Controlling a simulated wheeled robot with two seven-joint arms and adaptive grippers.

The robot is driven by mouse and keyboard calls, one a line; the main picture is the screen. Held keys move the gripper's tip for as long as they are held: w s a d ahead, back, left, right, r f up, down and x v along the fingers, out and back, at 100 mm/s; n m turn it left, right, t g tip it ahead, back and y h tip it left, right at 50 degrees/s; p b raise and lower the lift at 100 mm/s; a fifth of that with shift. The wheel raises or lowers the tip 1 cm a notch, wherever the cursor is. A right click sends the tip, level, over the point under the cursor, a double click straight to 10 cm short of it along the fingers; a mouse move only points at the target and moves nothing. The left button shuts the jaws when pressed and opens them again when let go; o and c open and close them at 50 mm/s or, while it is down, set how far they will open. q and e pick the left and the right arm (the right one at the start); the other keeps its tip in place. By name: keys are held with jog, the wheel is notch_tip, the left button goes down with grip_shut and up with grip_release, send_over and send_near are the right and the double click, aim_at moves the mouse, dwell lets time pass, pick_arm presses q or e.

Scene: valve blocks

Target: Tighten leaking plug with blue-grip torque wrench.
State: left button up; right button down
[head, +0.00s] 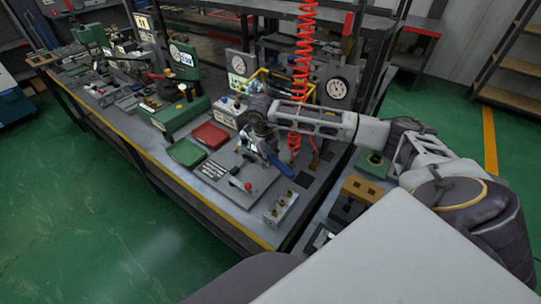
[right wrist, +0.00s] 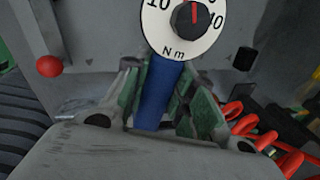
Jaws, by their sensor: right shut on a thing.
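My right gripper (head: 266,146) reaches in from the right over the bench. In the right wrist view its green-padded fingers (right wrist: 158,92) are shut on the blue grip of the torque wrench (right wrist: 154,108). A round white dial marked "Nm" with a black knob (right wrist: 190,18) shows just beyond the fingers. In the head view the blue grip (head: 276,161) slants below the gripper, above a grey plate (head: 226,172). The wrench's working end is hard to make out. I cannot pick out the leaking plug. My left gripper is not in view.
A red ball knob (head: 248,186) stands on the plate near the wrench. Red (head: 210,135) and green (head: 187,152) trays lie left of it. A red coiled hose (head: 303,60) hangs close behind the gripper. A small block with several fittings (head: 281,209) sits at the front right.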

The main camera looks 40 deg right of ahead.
jog(key=shift+a+m, duration=0.4)
jog(key=shift+a, duration=0.2)
jog(key=shift+a, duration=0.25)
dwell(0.5)
jog(key=shift+w+d+n+b, duration=0.1)
jog(key=shift+d+n+b, duration=0.5)
jog(key=shift+d, duration=0.5)
jog(key=shift+d, duration=0.15)
jog(key=shift+r+p, duration=0.3)
jog(key=shift+r, duration=0.5)
dwell(0.4)
